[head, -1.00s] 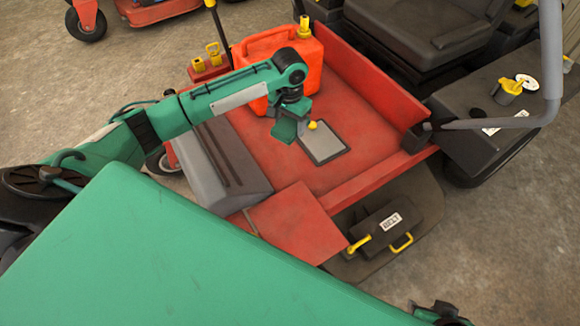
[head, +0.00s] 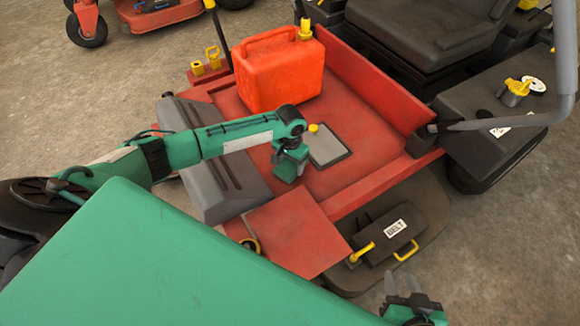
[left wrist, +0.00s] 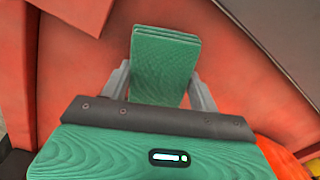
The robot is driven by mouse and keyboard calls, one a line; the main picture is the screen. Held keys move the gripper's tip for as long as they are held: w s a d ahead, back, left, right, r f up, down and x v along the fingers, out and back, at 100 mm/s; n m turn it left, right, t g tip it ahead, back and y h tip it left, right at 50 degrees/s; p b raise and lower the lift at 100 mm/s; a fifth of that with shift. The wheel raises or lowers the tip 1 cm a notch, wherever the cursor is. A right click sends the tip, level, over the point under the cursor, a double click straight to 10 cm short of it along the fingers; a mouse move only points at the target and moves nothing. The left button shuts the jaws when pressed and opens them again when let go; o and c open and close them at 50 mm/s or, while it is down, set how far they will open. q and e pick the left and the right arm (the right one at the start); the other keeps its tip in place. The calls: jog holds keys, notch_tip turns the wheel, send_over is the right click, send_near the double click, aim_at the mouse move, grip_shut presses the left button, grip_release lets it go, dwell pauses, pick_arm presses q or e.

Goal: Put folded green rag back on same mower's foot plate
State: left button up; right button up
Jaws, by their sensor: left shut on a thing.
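The folded green rag (left wrist: 165,60) sits between the fingers of my left gripper (left wrist: 162,88) in the left wrist view, its layered edge outward. In the head view the left gripper (head: 290,165) is over the red foot plate (head: 365,160) of the mower, beside the grey pad. The left gripper is shut on the rag; its fingers and the rag's underside are hard to make out there, so I cannot tell whether the rag touches the plate. My right gripper (head: 403,284) is at the bottom of the head view, its fingers apart and empty, away from the plate.
A red fuel can (head: 278,72) stands behind. A grey sloped cover (head: 208,165) is left, a black box marked BELT (head: 390,235) is in front. Bare red plate lies around the gripper.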

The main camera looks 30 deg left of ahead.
pick_arm(q)
jog(key=shift+f, duration=0.75)
pick_arm(e)
jog(key=shift+a+t, duration=0.3)
jog(key=shift+a, duration=0.05)
pick_arm(q)
jog(key=shift+f, duration=0.1)
jog(key=o, duration=1)
